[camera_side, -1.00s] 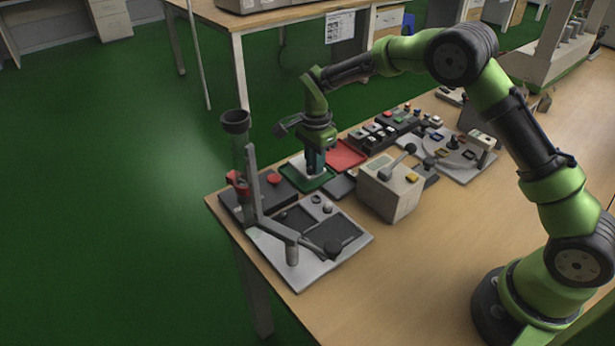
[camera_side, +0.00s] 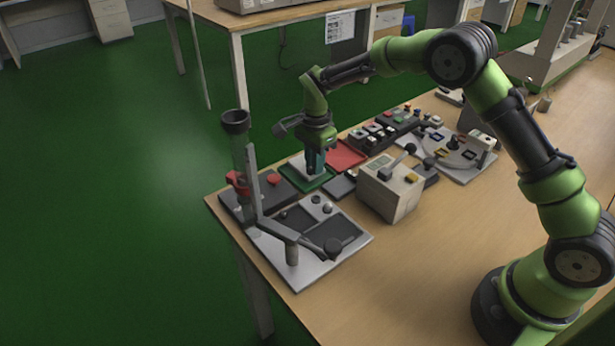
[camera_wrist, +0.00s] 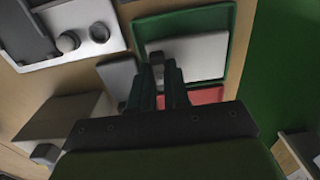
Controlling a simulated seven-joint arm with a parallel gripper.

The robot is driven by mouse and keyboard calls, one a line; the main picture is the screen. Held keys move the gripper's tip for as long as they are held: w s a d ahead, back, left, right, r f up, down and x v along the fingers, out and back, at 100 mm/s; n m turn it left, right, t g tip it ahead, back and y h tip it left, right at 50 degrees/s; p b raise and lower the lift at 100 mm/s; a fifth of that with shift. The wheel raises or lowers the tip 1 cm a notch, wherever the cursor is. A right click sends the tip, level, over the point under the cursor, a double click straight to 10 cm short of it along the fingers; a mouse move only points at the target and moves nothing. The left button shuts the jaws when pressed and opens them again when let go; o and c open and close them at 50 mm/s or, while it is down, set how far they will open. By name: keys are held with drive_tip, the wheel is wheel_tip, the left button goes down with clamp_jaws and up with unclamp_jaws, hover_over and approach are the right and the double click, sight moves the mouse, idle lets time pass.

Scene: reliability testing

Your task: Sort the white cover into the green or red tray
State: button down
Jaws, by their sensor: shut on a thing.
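The white cover (camera_side: 299,165) lies flat or nearly flat within the green tray (camera_side: 322,183), partly hidden behind my gripper in the side view. The cover (camera_wrist: 203,56) also shows in the wrist view, with the green tray's rim (camera_wrist: 190,18) around it. My gripper (camera_side: 315,170) points down over the green tray, and its fingers (camera_wrist: 160,72) are shut at the cover's edge. I cannot tell whether the cover touches the tray floor. The red tray (camera_side: 346,155) sits right beside the green tray and looks empty where it shows.
A grey box with a lever (camera_side: 390,190) stands close to the right of the trays. A fixture with a tall tube (camera_side: 238,150) stands at the left table edge. Several small switches and parts (camera_side: 385,130) fill the bench behind. The front right tabletop is clear.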

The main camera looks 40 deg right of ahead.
drive_tip(key=shift+f, duration=0.8)
idle(0.4)
drive_tip(key=c, duration=1)
unclamp_jaws()
drive_tip(key=shift+r, duration=3.05)
